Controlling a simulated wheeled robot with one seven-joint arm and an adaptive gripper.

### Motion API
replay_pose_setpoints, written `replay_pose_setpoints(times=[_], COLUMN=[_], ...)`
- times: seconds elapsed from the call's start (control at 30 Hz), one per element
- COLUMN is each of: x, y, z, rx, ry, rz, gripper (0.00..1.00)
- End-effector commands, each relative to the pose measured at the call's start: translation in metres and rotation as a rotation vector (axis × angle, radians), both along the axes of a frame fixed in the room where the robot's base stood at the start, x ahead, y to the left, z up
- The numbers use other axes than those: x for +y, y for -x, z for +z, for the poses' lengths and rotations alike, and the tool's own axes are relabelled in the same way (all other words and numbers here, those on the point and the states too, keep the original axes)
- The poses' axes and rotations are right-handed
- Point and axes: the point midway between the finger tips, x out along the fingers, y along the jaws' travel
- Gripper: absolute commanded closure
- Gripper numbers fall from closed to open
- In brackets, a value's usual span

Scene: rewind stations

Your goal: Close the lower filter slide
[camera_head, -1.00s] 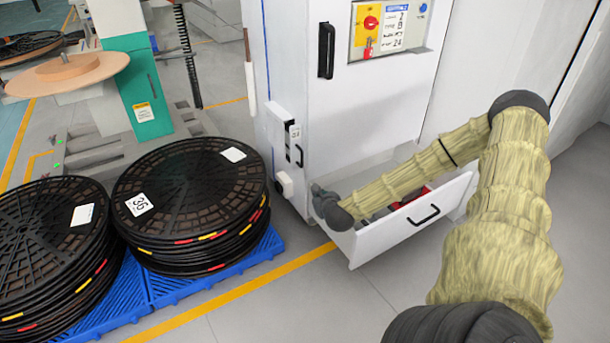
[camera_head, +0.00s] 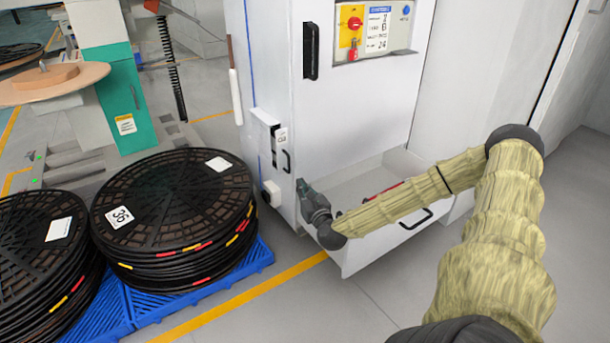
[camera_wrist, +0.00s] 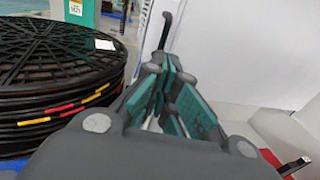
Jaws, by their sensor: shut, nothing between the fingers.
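A white filter slide (camera_head: 266,117) stands out from the narrow left side of the white cabinet (camera_head: 352,115). In the wrist view, my fingertips (camera_wrist: 172,72) point toward a dark upright handle (camera_wrist: 165,30) beside a white panel.
An open white drawer (camera_head: 376,250) with a black handle juts from the cabinet's base, under my forearm. Black reel stacks (camera_head: 175,205) on blue pallets (camera_head: 200,294) stand at left. A white knob-like box (camera_head: 271,193) sits below the slide. Floor in front is clear.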

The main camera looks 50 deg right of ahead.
Motion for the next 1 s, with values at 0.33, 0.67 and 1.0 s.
replay_pose_setpoints(times=[0.33,0.67,1.0], x=[-0.023,-0.035,-0.036], y=[-0.053,-0.081,-0.083], z=[-0.002,-0.001,0.000], rx=[0.000,0.001,0.001], ry=[0.002,0.000,0.000], rz=[0.000,0.000,0.000], gripper=[1.00,1.00,1.00])
